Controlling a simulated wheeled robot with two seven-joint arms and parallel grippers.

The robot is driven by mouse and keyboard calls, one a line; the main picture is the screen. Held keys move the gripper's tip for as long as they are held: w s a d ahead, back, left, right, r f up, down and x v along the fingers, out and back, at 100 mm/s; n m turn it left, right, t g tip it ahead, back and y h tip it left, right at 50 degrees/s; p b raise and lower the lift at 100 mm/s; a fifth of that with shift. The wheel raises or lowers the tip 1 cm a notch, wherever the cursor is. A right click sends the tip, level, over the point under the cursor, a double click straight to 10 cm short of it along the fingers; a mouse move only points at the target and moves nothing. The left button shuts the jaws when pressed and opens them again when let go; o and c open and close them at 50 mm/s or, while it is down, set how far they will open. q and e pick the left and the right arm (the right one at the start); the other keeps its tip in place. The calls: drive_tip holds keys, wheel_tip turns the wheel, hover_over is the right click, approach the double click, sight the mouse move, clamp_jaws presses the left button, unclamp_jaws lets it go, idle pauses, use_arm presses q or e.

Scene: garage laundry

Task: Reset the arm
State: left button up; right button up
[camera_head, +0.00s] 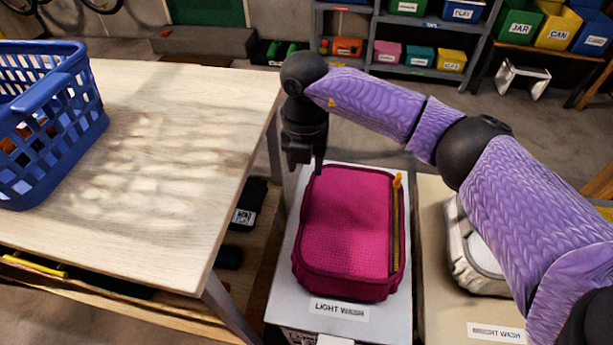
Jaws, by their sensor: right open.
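My right arm, purple with black joints, reaches in from the right side of the head view. Its black gripper (305,160) points down at the far left corner of a magenta zippered bag (345,225). The gripper is open with nothing seen between its fingers. I cannot tell whether the fingertips touch the bag. The bag lies on a light grey surface (285,290) with a "LIGHT WASH" label (339,309). My left gripper is not in view.
A wooden table (190,110) with a blue basket (70,125) stands at the left. A pale bag (466,255) sits on a labelled surface at the right, partly behind my arm. Shelves with colored bins (405,52) stand at the back.

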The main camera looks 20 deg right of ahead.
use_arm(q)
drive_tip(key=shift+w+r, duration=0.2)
use_arm(e)
drive_tip(key=shift+r, duration=0.65)
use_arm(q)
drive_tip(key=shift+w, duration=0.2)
